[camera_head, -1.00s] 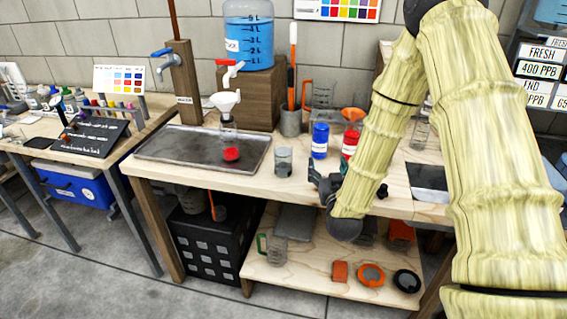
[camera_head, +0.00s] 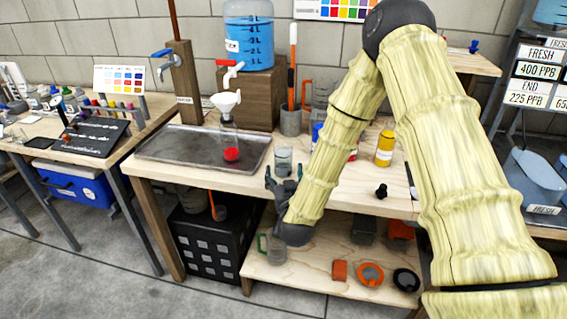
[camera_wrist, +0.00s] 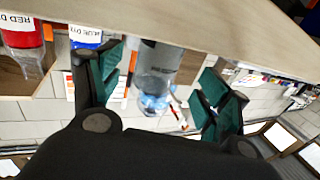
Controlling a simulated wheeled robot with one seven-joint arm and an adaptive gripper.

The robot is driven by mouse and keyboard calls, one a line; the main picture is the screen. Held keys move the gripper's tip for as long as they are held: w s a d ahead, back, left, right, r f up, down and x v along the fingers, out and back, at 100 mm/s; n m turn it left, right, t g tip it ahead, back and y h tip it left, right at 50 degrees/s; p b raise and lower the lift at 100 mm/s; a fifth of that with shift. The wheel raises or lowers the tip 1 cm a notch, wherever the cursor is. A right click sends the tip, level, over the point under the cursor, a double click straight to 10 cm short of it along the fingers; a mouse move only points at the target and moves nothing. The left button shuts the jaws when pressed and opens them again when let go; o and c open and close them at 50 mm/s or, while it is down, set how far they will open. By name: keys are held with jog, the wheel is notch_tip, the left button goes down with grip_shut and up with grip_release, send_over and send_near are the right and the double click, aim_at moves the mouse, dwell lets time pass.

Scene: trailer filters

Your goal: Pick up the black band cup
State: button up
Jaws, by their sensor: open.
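The black band cup (camera_head: 283,154) is a small clear grey cup standing upright near the front of the wooden bench, right of the metal tray. My gripper (camera_head: 284,177) is at the bench's front edge, just in front of the cup, with its fingers spread. In the wrist view the picture is tilted over. The clear cup (camera_wrist: 158,62) with a dark band shows between the two teal-padded fingers of my gripper (camera_wrist: 160,82), with gaps on both sides. The cup's base is hard to make out.
The metal tray (camera_head: 165,149) with a red-bottomed flask (camera_head: 230,145) lies to the left. A blue dye bottle (camera_wrist: 86,38) and a red dye bottle (camera_wrist: 22,38) stand beside the cup. A yellow bottle (camera_head: 385,149) stands farther right. The lower shelf (camera_head: 312,272) holds several items.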

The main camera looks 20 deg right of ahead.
aim_at(284, 167)
jog(key=shift+p+x, duration=0.4)
jog(key=shift+x, duration=2.05)
jog(key=shift+d+f, duration=0.1)
jog(key=c, duration=1.3)
